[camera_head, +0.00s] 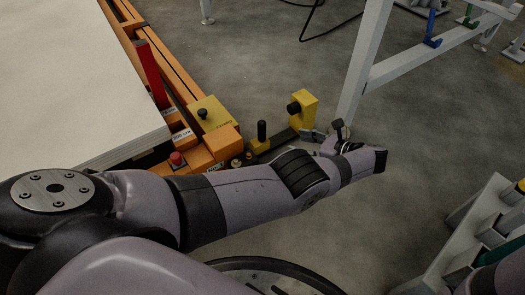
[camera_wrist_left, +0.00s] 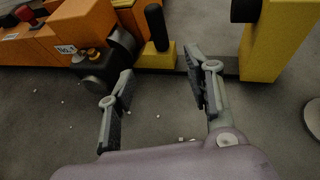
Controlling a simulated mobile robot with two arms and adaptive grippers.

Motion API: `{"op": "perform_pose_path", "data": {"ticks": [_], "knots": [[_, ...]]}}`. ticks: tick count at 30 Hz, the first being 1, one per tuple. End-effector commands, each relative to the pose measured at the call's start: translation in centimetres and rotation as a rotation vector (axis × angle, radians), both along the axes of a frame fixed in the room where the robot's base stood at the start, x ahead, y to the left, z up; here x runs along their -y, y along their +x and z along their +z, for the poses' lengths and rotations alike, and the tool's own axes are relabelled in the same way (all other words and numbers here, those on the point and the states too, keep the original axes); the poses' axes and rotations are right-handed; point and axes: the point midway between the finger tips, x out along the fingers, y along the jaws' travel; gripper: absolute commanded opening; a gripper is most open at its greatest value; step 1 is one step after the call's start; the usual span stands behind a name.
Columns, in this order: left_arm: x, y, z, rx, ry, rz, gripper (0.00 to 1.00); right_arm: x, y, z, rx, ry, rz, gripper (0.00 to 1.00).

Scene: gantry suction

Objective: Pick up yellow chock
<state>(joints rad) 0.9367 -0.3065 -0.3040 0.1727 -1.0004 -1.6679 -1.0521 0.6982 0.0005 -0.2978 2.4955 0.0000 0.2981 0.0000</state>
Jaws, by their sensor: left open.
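A small yellow block with an upright black handle (camera_head: 261,144), which looks like the chock, sits on a dark bar beside the orange frame. It also shows in the left wrist view (camera_wrist_left: 158,55), at the top between my finger tips and beyond them. My left gripper (camera_head: 325,135) is open and empty, a little to the right of the block in the head view; its fingers (camera_wrist_left: 160,62) are spread apart in the wrist view. A taller yellow bracket with a black knob (camera_head: 306,107) stands at the other end of the bar. My right gripper is not in view.
The orange frame (camera_head: 211,146) carries a yellow box (camera_head: 210,112), a red button (camera_head: 177,158) and a red post (camera_head: 151,72). A white panel (camera_head: 70,70) lies at left. A white stand leg (camera_head: 364,65) rises behind the gripper. Grey floor is open at centre right.

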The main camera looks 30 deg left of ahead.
Motion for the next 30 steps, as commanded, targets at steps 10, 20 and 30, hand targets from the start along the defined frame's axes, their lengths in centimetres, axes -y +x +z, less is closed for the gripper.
{"op": "perform_pose_path", "data": {"ticks": [10,20,30], "knots": [[-5.1,0.2,-2.2,-0.004,0.009,0.001,0.47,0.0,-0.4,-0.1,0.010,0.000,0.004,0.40],[-10.4,0.7,-4.5,-0.002,0.007,-0.001,0.47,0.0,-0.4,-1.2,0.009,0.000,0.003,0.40],[-12.8,0.8,-5.4,-0.002,0.006,0.000,0.47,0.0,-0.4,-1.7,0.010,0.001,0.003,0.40]]}}
